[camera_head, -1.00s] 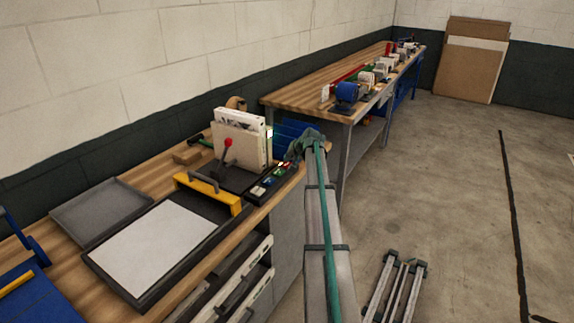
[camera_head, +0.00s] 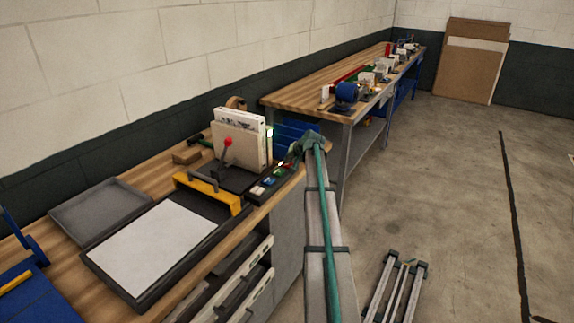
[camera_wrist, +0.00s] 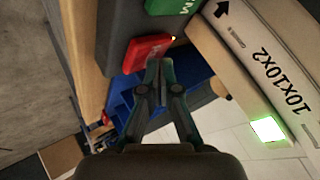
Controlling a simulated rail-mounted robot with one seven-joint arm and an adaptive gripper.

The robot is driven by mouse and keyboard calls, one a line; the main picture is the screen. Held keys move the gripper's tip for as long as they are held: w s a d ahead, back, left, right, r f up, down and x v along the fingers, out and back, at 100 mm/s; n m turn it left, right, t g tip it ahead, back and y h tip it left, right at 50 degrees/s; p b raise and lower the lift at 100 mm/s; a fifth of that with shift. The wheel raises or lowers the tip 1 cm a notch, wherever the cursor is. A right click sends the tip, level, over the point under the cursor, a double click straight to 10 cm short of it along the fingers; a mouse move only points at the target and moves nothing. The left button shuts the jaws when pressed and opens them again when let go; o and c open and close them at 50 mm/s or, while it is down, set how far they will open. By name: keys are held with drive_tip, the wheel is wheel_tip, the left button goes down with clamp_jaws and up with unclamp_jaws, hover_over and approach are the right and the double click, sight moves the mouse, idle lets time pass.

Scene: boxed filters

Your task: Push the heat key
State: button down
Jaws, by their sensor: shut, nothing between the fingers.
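A dark key panel (camera_head: 251,199) on the near bench's front edge carries a row of coloured keys. In the wrist view a red key (camera_wrist: 147,52) and part of a green key (camera_wrist: 172,6) show; no lettering is readable on the red key, so I cannot tell which is the heat key. My gripper (camera_wrist: 158,66) is shut and empty, its fingertips at the red key's edge, partly covering it. I cannot tell whether they touch it. In the head view my arm's end is at the panel's far end and the fingertips are not clear.
White and beige boxes (camera_wrist: 283,75) stand beside the panel, with a lit green display (camera_wrist: 268,130) near them. A sealer with a yellow bar (camera_head: 207,193) and red-knobbed lever (camera_head: 228,143) sits left of the keys. Blue bins (camera_head: 290,132) lie behind my arm's end.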

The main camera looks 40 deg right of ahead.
drive_tip(key=shift+f, duration=0.2)
drive_tip(key=shift+r, duration=0.75)
drive_tip(key=shift+r, duration=0.1)
drive_tip(key=shift+r+p, duration=1.05)
drive_tip(key=shift+r, duration=1.9)
drive_tip(key=shift+f, duration=0.1)
